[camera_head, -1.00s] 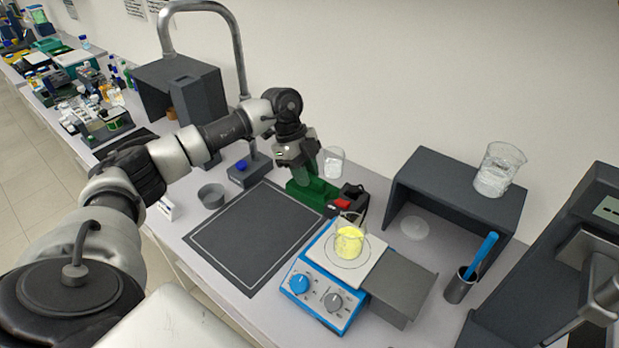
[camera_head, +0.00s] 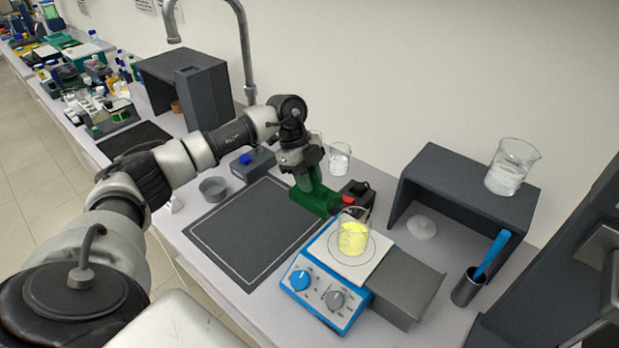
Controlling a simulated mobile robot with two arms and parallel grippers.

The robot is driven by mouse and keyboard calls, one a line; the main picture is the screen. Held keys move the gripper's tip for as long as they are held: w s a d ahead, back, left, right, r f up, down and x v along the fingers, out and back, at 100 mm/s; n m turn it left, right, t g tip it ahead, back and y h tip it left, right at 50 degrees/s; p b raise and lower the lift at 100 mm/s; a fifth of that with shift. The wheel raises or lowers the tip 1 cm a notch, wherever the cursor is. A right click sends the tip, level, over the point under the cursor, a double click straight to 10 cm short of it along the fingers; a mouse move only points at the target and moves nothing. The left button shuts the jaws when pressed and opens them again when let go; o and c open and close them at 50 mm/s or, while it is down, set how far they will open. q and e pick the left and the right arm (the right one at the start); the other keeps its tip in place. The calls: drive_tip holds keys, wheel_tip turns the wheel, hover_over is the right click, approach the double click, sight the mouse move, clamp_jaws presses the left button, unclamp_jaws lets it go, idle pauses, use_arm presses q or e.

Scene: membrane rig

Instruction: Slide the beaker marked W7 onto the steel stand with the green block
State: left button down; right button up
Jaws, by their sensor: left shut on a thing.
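My left gripper (camera_head: 307,172) is shut on the upright part of the green block (camera_head: 314,198). The block's base appears to rest on the bench, left of a small black device with a red part. A beaker with yellow contents (camera_head: 353,237) stands on the white top of the blue hotplate (camera_head: 325,292). The grey steel stand (camera_head: 408,287) adjoins the hotplate's right side, and its top is empty. A clear beaker (camera_head: 339,159) stands behind the gripper, and another (camera_head: 511,166) is on the dark shelf. I cannot read W7 on any beaker. My right gripper is not in view.
A dark mat (camera_head: 250,232) lies clear at left. A dark shelf (camera_head: 465,188), a cup with a blue tool (camera_head: 468,287) and a large dark instrument are at right.

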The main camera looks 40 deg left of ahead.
sight(309, 197)
use_arm(q)
drive_tip(key=shift+f+b, duration=1.25)
drive_tip(key=shift+f, duration=0.4)
wheel_tip(309, 197, down, 2)
drive_tip(key=shift+f+b, duration=0.2)
drive_tip(key=shift+b, duration=0.9)
drive_tip(key=shift+d+f+b, duration=0.1)
drive_tip(key=shift+f+b, duration=0.6)
drive_tip(key=shift+d+r, duration=0.1)
drive_tip(key=shift+d, duration=0.3)
drive_tip(key=shift+d, duration=0.1)
drive_tip(key=shift+d+p, duration=0.1)
drive_tip(key=shift+p, duration=0.2)
drive_tip(key=shift+s+d+r+p, duration=0.1)
drive_tip(key=shift+d+p, duration=0.25)
drive_tip(key=shift+d, duration=0.3)
drive_tip(key=shift+s+d+p, duration=0.1)
drive_tip(key=shift+d+p, duration=0.45)
drive_tip(key=shift+d, duration=0.65)
